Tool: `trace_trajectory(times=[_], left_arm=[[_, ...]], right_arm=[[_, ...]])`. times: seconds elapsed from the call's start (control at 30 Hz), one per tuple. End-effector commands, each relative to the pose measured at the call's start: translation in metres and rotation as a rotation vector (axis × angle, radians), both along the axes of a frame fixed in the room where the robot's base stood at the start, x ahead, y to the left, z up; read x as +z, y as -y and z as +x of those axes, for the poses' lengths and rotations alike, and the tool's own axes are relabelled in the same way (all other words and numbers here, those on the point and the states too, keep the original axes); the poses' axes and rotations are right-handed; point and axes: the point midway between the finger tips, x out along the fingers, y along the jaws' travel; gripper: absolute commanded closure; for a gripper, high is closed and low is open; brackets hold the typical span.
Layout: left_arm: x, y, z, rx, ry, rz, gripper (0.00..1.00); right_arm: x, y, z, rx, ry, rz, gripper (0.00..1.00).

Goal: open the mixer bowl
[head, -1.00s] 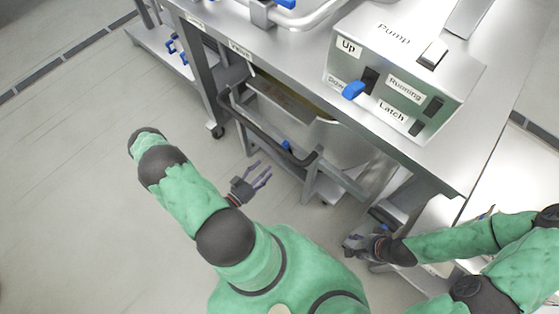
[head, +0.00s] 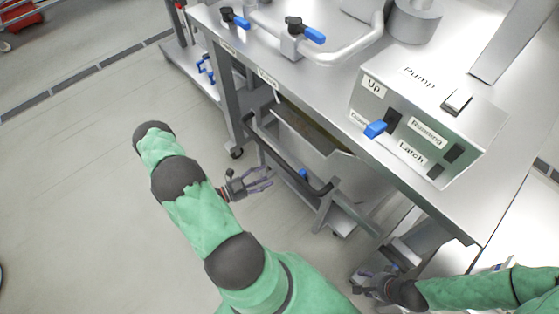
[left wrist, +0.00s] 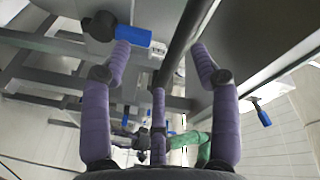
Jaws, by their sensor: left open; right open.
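The metal mixer bowl (head: 355,178) sits under the steel table, its rim partly hidden by the tabletop. A dark bar handle (head: 282,160) runs along its front, with a small blue lever (head: 303,174) beside it. My left gripper (head: 268,180) is open and empty just in front of the bar. In the left wrist view the dark bar (left wrist: 186,42) shows between the spread purple fingers, and a blue lever (left wrist: 132,36) is beyond the left fingertip; contact cannot be told. My right gripper (head: 362,280) is open and empty near the lower right table leg.
Pipes with blue-handled valves (head: 307,34) stand at the back.

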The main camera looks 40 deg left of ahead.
Motion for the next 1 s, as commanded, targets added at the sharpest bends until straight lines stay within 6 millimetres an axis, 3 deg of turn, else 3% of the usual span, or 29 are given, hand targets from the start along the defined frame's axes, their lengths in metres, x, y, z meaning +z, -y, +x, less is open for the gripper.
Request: trace_trajectory(times=[0.03, 0.2, 0.37, 0.57, 1.0], left_arm=[[0.012, -0.018, 0.000, -0.043, 0.024, 0.152, 0.39], [0.033, -0.053, -0.004, -0.167, 0.093, 0.525, 0.39], [0.040, -0.066, -0.005, -0.216, 0.121, 0.664, 0.39], [0.036, -0.057, 0.011, -0.222, 0.124, 0.672, 0.39], [0.022, -0.024, 0.074, -0.221, 0.122, 0.669, 0.39]], right_arm=[[0.004, 0.000, 0.000, 0.000, 0.000, 0.000, 0.53], [0.007, 0.000, 0.000, 0.000, 0.000, 0.000, 0.53], [0.008, 0.000, 0.000, 0.000, 0.000, 0.000, 0.53], [0.004, 0.000, 0.000, 0.000, 0.000, 0.000, 0.53], [-0.009, 0.000, 0.000, 0.000, 0.000, 0.000, 0.53]])
